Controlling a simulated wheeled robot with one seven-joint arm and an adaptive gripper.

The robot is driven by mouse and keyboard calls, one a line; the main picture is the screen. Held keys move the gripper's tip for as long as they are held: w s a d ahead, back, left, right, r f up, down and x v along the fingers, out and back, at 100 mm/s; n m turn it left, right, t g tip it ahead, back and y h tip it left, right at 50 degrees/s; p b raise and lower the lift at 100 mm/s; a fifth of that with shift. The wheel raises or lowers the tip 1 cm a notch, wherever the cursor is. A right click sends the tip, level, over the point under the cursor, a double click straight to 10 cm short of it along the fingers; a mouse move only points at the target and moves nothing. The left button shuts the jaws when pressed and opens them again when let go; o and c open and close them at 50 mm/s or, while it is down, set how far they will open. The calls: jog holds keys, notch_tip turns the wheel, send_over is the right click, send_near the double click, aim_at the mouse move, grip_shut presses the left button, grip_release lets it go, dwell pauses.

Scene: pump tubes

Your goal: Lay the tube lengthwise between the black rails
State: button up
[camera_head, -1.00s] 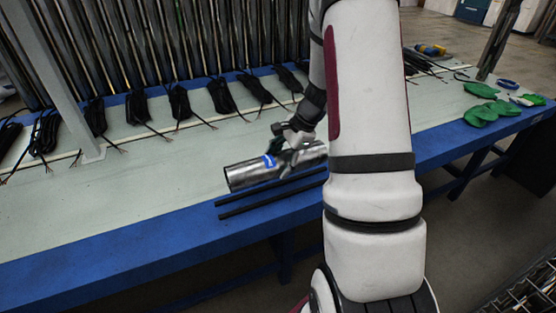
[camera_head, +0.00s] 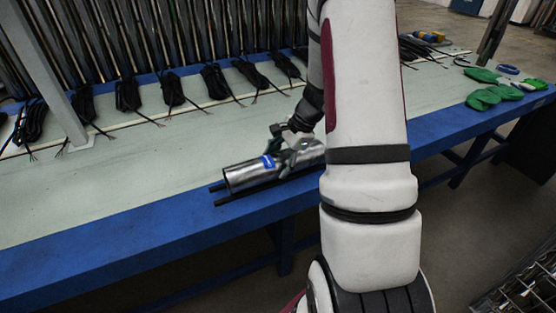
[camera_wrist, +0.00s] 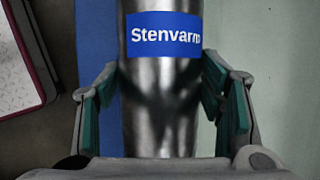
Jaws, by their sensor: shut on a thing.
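A shiny metal tube (camera_head: 246,178) with a blue label lies lengthwise along two black rails (camera_head: 246,195) near the table's front edge. In the head view its near end sits between the rail ends, low over the gap. I cannot tell whether it touches down. My gripper (camera_head: 287,150) is shut on the tube from above, right of the label. In the wrist view the tube (camera_wrist: 160,110) runs upright through the picture, its label reading "Stenvarm", with my green-padded fingers (camera_wrist: 160,88) on both sides. My arm hides the tube's right end and the rails' right ends.
The pale table (camera_head: 130,185) has a blue front edge (camera_head: 130,240). Black cable bundles (camera_head: 173,90) lie in a row along its back, before upright metal tubes (camera_head: 150,40). Green gloves (camera_head: 484,97) lie at the right. The table left of the tube is clear.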

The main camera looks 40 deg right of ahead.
dwell(0.3)
jog(key=o, duration=1.9)
jog(key=v, duration=1.2)
jog(key=shift+s, duration=0.1)
